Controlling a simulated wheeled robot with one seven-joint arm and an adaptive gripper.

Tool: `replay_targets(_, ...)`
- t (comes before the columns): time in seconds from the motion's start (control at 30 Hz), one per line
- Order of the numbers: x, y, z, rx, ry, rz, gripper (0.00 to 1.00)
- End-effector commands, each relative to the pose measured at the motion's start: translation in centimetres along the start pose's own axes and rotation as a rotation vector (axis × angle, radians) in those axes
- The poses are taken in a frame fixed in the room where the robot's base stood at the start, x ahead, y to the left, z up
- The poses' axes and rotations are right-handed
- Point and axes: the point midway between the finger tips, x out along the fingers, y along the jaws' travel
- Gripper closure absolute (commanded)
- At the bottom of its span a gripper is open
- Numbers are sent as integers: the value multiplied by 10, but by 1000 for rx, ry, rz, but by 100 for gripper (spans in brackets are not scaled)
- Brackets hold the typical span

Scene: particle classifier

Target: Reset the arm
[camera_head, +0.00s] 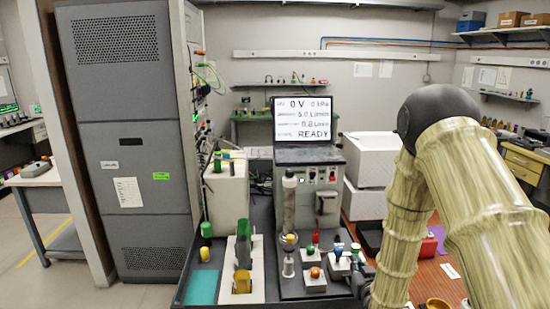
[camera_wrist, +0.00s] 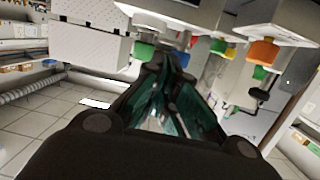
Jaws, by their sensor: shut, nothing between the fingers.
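My arm comes in from the right side of the head view, bent at a dark elbow, with pale ribbed yellow-green links. My gripper (camera_head: 362,281) shows only in part there, low beside the right edge of the button panel, partly covered by my forearm. In the wrist view my gripper (camera_wrist: 168,68) has its dark green fingers drawn together, with nothing held. The button boxes appear close beyond the fingertips, including one with an orange button (camera_wrist: 263,52). I cannot tell whether the fingers touch any of them.
The instrument panel carries an orange button (camera_head: 315,272), a blue button (camera_head: 338,251) and a clear upright tube (camera_head: 290,205). The screen (camera_head: 303,119) reads 0 V and READY. White boxes (camera_head: 370,160) stand behind my arm. A tall grey cabinet (camera_head: 125,130) stands left. Floor is open at far left.

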Motion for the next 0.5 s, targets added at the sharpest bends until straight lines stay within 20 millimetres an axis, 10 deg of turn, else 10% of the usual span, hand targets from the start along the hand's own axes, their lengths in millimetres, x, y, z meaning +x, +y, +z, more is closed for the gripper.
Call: replay_targets(0.5,-166,-8,250,18,-681,35,100)
